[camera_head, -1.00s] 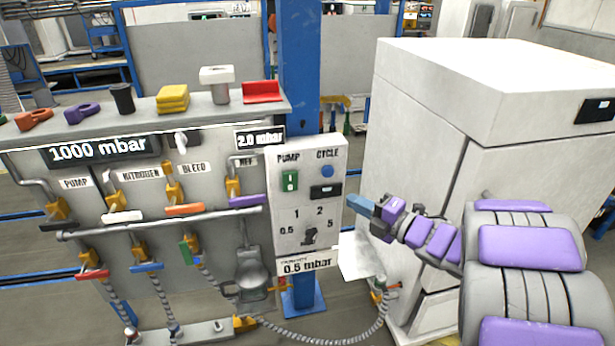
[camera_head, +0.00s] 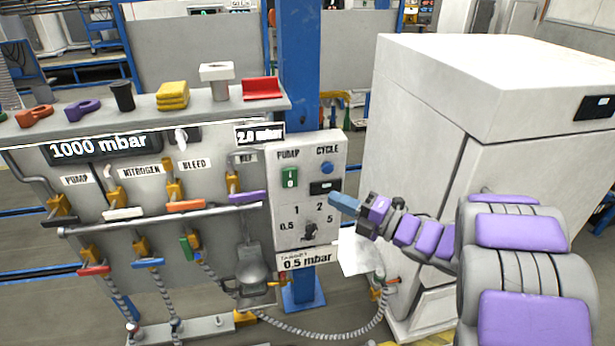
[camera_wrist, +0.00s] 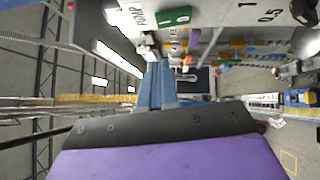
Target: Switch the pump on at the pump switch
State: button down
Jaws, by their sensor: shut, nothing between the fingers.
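The pump switch (camera_head: 289,178) is a small green rocker under the label PUMP on the white control box. It also shows in the wrist view (camera_wrist: 175,16), near the top edge. My gripper (camera_head: 335,202) has blue fingers, shut with nothing between them. In the head view its tips are at the right side of the box, below and to the right of the pump switch. In the wrist view the fingers (camera_wrist: 157,85) point up the picture, below the switch. I cannot tell whether the tips touch the box.
A blue CYCLE button (camera_head: 326,168) and a dark rocker (camera_head: 325,187) sit beside the pump switch, with a selector knob (camera_head: 310,231) below. The valve panel (camera_head: 215,225) stands left. A large white cabinet (camera_head: 420,125) stands to the right, behind my arm.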

aim_at(296, 170)
jog(key=shift+w+a+r, duration=0.2)
jog(key=shift+w+a, duration=1)
jog(key=shift+a, duration=0.15)
jog(key=shift+w+a+r, duration=0.25)
jog(key=shift+w+a, duration=0.95)
jog(key=shift+a, duration=0.2)
jog(key=shift+w+a+r, duration=0.2)
jog(key=shift+w+a, duration=1)
jog(key=shift+a, duration=0.15)
jog(key=shift+r, duration=0.1)
jog(key=shift+w+r+m+h+p, duration=0.35)
jog(key=shift+w+m+h+p, duration=0.1)
jog(key=shift+p, duration=0.65)
jog(key=shift+a+f, duration=0.1)
jog(key=shift+f, duration=0.15)
jog(key=shift+b, duration=0.35)
